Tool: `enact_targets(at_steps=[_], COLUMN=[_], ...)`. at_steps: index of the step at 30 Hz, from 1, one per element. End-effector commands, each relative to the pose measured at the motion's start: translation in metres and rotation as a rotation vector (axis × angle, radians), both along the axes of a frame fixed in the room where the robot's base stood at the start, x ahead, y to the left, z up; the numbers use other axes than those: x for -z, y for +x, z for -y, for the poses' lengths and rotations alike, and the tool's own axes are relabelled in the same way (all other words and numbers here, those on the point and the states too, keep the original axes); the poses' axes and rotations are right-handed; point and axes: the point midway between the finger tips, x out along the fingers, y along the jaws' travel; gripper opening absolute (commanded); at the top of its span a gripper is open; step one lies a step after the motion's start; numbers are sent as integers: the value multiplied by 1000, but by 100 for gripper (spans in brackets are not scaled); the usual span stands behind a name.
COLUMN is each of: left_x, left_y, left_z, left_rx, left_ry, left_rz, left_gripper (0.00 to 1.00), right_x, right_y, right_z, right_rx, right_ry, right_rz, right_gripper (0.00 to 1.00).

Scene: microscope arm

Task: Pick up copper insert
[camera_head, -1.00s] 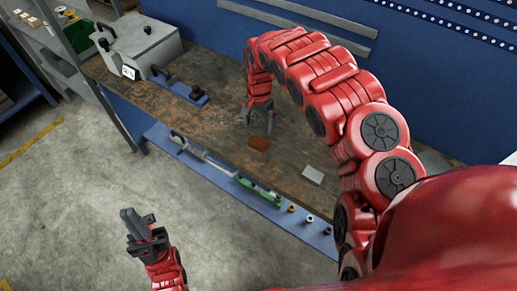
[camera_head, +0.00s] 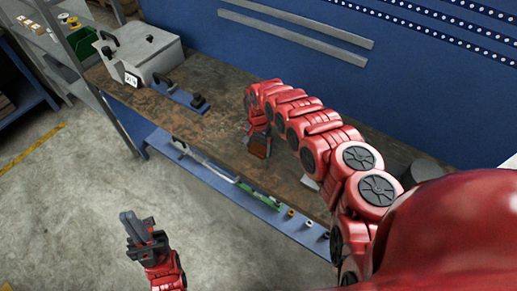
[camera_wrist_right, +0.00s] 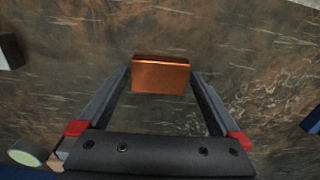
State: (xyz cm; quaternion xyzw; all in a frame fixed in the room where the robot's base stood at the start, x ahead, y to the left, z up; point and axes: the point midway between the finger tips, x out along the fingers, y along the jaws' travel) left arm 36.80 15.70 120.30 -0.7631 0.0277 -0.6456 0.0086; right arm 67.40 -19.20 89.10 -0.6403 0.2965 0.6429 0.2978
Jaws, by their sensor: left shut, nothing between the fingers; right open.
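The copper insert (camera_head: 259,149) is a small orange-brown block on the worn brown workbench, partly hidden by my right gripper in the head view. In the right wrist view the copper insert (camera_wrist_right: 160,75) lies between the far ends of the two fingers. My right gripper (camera_wrist_right: 160,88) is open, with a finger on each side of the block and gaps at both sides. In the head view my right gripper (camera_head: 258,140) is right over the block. My left gripper (camera_head: 128,216) is shut and empty, over the floor in front of the bench.
A grey machine box (camera_head: 145,55) and a blue fixture (camera_head: 180,98) stand on the bench to the left. A light grey block (camera_head: 311,182) lies to the right, partly behind my arm. A blue lower shelf (camera_head: 245,205) carries small parts. A blue wall panel stands behind.

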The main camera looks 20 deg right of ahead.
Motion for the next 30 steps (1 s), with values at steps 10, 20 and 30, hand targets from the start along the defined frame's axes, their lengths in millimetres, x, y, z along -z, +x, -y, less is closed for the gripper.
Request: enact_targets(at_steps=[10,20,30], left_x=[-2,-2,-2], left_y=[0,0,0], left_z=[0,0,0], left_rx=[0,0,0], left_ry=[0,0,0], left_rz=[0,0,0], left_gripper=[0,0,0], right_x=[7,7,7], right_y=[0,0,0], right_z=[2,2,2], right_rx=[2,2,2], right_ry=[-3,-3,-2], right_rz=[3,3,3], right_gripper=[100,53,0])
